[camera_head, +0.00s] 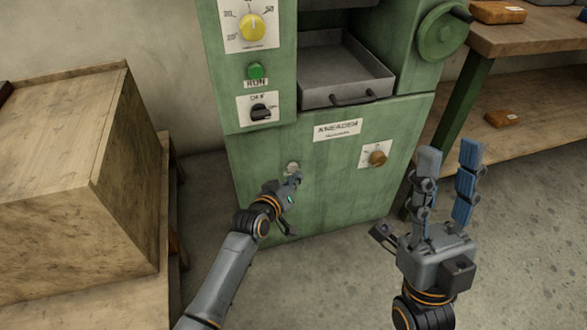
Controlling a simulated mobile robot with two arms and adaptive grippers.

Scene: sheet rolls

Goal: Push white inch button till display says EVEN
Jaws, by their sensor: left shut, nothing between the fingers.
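The green machine (300,205) stands in front of me and carries a "KNEADER" label (338,129). A small round whitish spot, possibly the white inch button (291,165), shows on its lower front panel. My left gripper (296,178) is shut and empty, its tip just below and partly over that spot. I cannot tell whether it touches the panel. My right gripper (450,155) is open and empty, fingers pointing up, to the right of the machine front. I see no display that reads EVEN.
The machine has a yellow dial (252,27), a green RUN button (256,71), a black switch (261,112), a brass knob (377,158), a metal tray (343,75) and a green handwheel (440,33). A wooden crate (75,190) stands left, a wooden bench (535,38) right.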

